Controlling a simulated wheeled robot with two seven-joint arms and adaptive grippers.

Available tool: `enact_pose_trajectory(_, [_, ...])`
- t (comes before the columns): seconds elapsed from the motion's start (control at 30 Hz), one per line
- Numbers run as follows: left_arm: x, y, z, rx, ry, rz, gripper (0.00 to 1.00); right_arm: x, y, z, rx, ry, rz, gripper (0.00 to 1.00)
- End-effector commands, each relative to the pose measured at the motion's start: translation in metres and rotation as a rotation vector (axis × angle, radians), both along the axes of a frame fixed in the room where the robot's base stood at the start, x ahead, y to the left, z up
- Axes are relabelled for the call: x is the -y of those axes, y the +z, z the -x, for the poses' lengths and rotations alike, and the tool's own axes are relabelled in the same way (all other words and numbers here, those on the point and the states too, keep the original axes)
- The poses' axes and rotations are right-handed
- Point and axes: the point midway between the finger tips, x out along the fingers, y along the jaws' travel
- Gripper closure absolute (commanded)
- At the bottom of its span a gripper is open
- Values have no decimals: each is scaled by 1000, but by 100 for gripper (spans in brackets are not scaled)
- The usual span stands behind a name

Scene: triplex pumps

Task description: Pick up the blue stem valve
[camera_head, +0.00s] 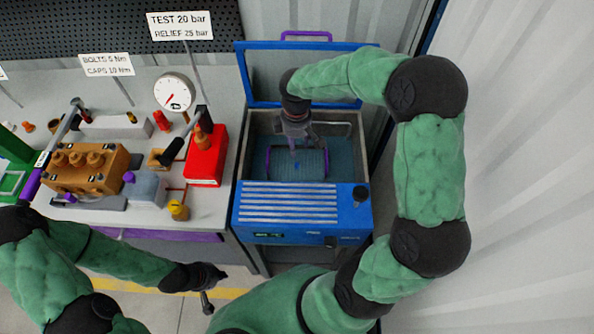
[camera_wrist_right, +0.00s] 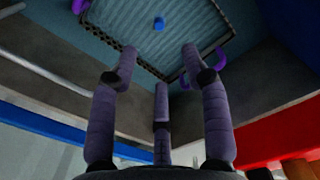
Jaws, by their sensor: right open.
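The blue stem valve (camera_wrist_right: 158,24) shows as a small blue piece lying in the mesh basket (camera_wrist_right: 205,30) in the right wrist view. In the head view it is a tiny blue spot (camera_head: 297,165) in the basket (camera_head: 312,170) with purple handles, inside the blue washer tank (camera_head: 290,215). My right gripper (camera_wrist_right: 160,68) is open and empty, its fingers pointing at the basket with the valve beyond the fingertips. In the head view my right gripper (camera_head: 294,146) reaches down into the tank. My left gripper (camera_head: 208,292) hangs in front of the bench; its fingers are too small to read.
The washer's raised lid (camera_head: 262,78) stands behind my right arm, and the tank walls surround my right gripper. A bench at left holds a brown pump block (camera_head: 85,165), a red box (camera_head: 205,155) and a gauge (camera_head: 174,92). A pale wall is at right.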

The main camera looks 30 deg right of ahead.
Motion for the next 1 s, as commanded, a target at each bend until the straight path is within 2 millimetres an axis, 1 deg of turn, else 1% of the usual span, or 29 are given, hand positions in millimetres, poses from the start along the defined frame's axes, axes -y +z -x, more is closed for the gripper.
enact_pose_trajectory(0.03, [0, -7, 0, 0, 0, 0, 100, 0, -7, 0, 0, 0, 0, 53])
enact_pose_trajectory(0.17, [0, -11, 0, 0, 0, 0, 100, 0, -13, 0, 0, 0, 0, 53])
enact_pose_trajectory(0.27, [0, -14, 0, 0, 0, 0, 100, 0, -22, 0, -1, 0, 0, 53])
enact_pose_trajectory(0.5, [0, -27, 0, 0, 0, 0, 100, 0, -57, 0, -1, 0, 0, 53])
enact_pose_trajectory(0.77, [0, -34, 0, 0, 0, 0, 100, 0, -73, 0, 0, 0, 0, 53])
enact_pose_trajectory(1.0, [0, -53, 0, 0, 0, 0, 100, 0, -105, 1, -1, -1, 0, 53])
